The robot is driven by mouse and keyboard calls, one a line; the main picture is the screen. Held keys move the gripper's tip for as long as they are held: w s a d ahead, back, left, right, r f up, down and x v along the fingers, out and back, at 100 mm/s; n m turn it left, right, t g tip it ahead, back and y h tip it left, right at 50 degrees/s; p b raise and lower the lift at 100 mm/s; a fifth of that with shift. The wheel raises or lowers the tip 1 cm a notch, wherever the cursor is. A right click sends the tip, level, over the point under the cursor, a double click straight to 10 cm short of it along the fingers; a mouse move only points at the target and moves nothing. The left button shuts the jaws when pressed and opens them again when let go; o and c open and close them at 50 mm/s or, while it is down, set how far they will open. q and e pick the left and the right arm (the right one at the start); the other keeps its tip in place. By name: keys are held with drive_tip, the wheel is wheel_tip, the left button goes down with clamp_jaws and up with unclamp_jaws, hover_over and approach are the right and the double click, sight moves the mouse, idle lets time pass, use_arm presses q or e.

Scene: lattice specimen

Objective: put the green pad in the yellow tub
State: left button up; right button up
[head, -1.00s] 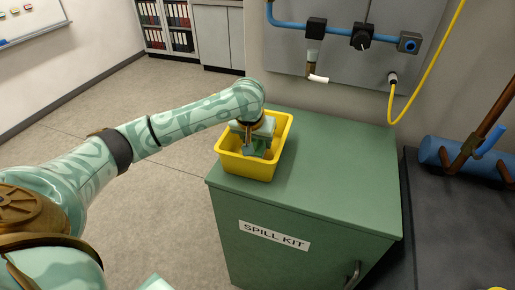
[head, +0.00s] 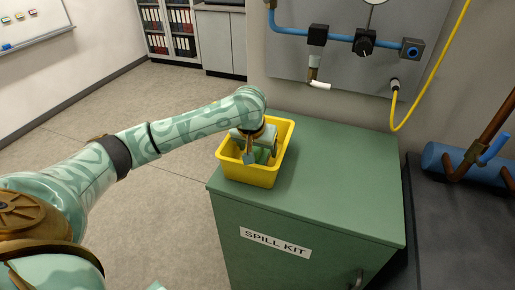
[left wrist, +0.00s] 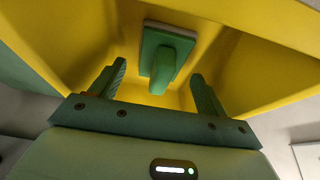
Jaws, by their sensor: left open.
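The yellow tub (head: 262,178) stands on the green cabinet top, near its left back corner. My left gripper (head: 255,157) points down into the tub in the head view. In the left wrist view, my left gripper (left wrist: 158,72) is open, with its two fingers apart. The green pad (left wrist: 165,52), with a raised green grip and a pale edge, lies inside the tub, beyond the fingers. The fingers do not touch it in that view. In the head view the arm and gripper hide most of the pad. My right gripper is not in view.
The green cabinet (head: 340,170) labelled "SPILL KIT" has a clear top right of the tub. Blue pipework (head: 340,36) and a yellow hose (head: 429,85) are on the wall behind. A blue cylinder (head: 437,160) lies at the right.

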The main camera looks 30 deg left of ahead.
use_arm(q)
drive_tip(key=p+v, duration=0.5)
drive_tip(key=v, duration=0.5)
drive_tip(key=shift+r, duration=0.25)
drive_tip(key=shift+s+f, duration=0.1)
drive_tip(key=shift+s, duration=0.05)
